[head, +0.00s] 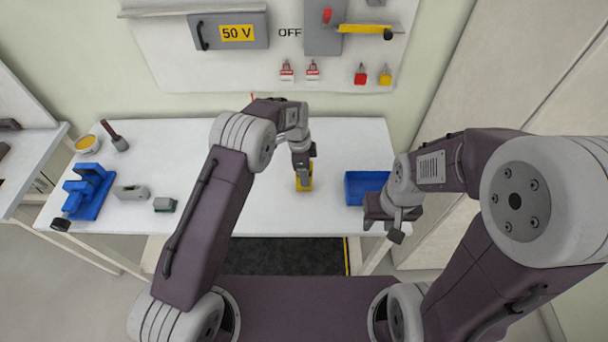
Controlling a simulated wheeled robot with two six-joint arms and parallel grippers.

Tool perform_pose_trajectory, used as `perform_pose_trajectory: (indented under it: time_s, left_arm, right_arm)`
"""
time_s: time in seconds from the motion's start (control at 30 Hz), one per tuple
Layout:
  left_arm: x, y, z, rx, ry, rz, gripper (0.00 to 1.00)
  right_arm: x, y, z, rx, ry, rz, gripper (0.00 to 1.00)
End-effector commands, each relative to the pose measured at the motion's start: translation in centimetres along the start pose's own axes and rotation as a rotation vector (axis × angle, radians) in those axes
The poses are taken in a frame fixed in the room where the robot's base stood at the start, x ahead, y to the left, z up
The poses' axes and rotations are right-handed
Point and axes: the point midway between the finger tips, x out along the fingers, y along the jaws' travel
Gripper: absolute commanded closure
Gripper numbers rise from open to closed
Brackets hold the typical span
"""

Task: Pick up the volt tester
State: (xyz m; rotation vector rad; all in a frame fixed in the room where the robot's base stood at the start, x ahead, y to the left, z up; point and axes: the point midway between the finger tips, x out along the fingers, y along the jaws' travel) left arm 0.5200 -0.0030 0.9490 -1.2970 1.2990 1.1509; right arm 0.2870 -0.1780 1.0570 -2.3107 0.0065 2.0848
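A yellow object (304,186), which looks like the volt tester, is on the white table near its middle. My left gripper (303,179) points down right at it and covers much of it. I cannot tell whether the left fingers are closed on it or only around it. My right gripper (382,230) is at the table's front edge, just in front of the blue bin, with its fingers apart and nothing seen between them.
A blue bin (367,176) stands at the right of the white table (245,215). A blue holder (88,192), a yellow-topped round container (87,144), a dark-handled tool (114,136) and small grey parts (131,192) lie left. A panel with a 50 V box (228,32) and padlocks hangs behind.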

Motion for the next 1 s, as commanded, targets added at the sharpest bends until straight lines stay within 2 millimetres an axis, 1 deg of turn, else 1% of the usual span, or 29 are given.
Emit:
perform_pose_trajectory:
  time_s: [0.13, 0.33, 0.37, 0.63, 0.73, 0.87, 0.97, 1.0]
  left_arm:
    - [0.0, 0.0, 0.0, 0.000, 0.000, -0.001, 0.42]
    - [0.0, 0.0, 0.0, 0.000, 0.000, -0.001, 0.97]
    - [0.0, 0.0, 0.0, 0.000, 0.000, -0.001, 1.00]
    - [-0.1, -0.1, 0.0, 0.000, 0.001, -0.002, 1.00]
    - [-0.7, -0.1, -0.1, 0.000, 0.001, -0.004, 1.00]
    - [-2.3, -0.2, -0.3, 0.000, 0.002, -0.006, 1.00]
    - [-4.2, -0.1, -0.7, 0.002, 0.002, -0.007, 1.00]
    - [-4.5, 0.5, -1.7, 0.006, 0.001, -0.004, 1.00]
  right_arm:
    - [0.1, 0.0, 0.0, 0.000, 0.000, 0.000, 0.64]
    - [0.1, 0.0, 0.0, 0.000, 0.000, 0.000, 0.64]
    - [0.1, 0.0, 0.0, 0.000, 0.000, 0.000, 0.64]
    - [0.1, 0.0, 0.0, 0.000, 0.000, 0.000, 0.64]
    - [0.3, 0.0, 0.0, 0.000, 0.000, 0.000, 0.64]
    - [1.0, 0.0, 0.1, 0.000, 0.000, 0.000, 0.64]
    - [1.6, 0.0, 0.2, 0.000, 0.000, 0.000, 0.64]
    - [1.7, 0.0, 0.2, 0.000, 0.000, 0.000, 0.64]
